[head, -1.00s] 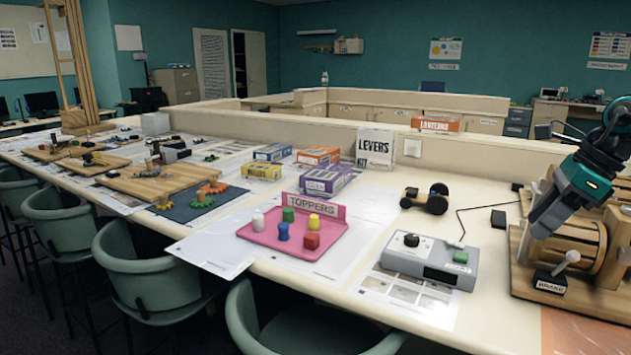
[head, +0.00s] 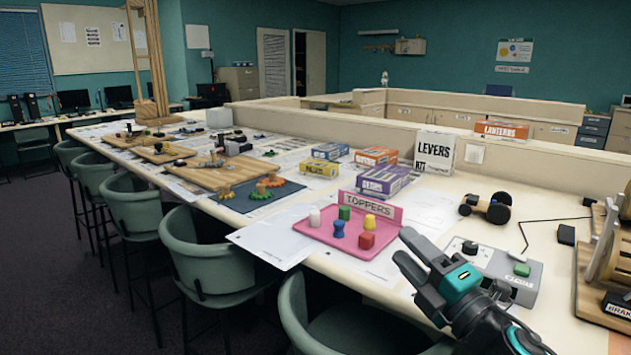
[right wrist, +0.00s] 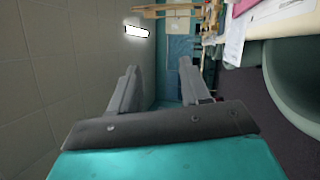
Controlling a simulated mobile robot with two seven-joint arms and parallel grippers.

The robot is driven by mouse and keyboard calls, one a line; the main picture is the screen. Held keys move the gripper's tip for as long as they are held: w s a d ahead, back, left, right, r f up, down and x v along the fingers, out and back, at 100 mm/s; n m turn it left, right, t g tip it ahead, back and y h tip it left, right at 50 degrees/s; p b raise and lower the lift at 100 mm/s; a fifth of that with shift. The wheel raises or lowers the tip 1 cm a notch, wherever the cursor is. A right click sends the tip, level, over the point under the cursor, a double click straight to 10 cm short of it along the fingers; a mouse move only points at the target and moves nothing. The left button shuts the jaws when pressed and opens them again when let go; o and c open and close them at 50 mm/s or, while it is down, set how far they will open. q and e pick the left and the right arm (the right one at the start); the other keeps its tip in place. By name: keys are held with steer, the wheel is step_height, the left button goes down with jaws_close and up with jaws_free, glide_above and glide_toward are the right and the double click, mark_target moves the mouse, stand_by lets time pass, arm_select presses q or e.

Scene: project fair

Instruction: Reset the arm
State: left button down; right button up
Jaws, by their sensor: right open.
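My right gripper (head: 409,248) is in the lower right of the head view, in front of the grey control box and to the right of the pink tray. Its two fingers are apart with nothing between them. In the right wrist view the open fingers (right wrist: 158,80) also show, with only distant wall and room between them. My left gripper is not in view.
The long table (head: 290,262) carries a pink toppers tray (head: 330,243), a grey control box (head: 530,272), a small wheeled cart (head: 485,207) and several boxes. A wooden drum device (head: 590,290) stands at the right. Chairs (head: 215,262) line the front edge.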

steer(key=s+d+f+m+g+h, duration=0.25)
steer(key=s+f+m+h, duration=0.2)
steer(key=f+m, duration=0.3)
steer(key=s+d+f+m+g+h, duration=0.2)
steer(key=s+d+f+m+h, duration=0.15)
steer(key=f+m+h, duration=0.45)
steer(key=s+f+m+g+y, duration=0.2)
steer(key=s+f+m+g, duration=0.25)
steer(key=s, duration=0.65)
steer(key=s+f+m+g+y, duration=0.1)
steer(key=s+f+m+g, duration=0.35)
steer(key=s, duration=0.65)
steer(key=w+a+f+n+t+y+p, duration=0.1)
steer(key=w+a+f+n+t, duration=0.1)
steer(key=w+f+t, duration=0.4)
steer(key=shift+w+a+f+y, duration=0.35)
steer(key=shift+w+a+f, duration=0.4)
steer(key=shift+f, duration=0.2)
steer(key=shift+o, duration=0.2)
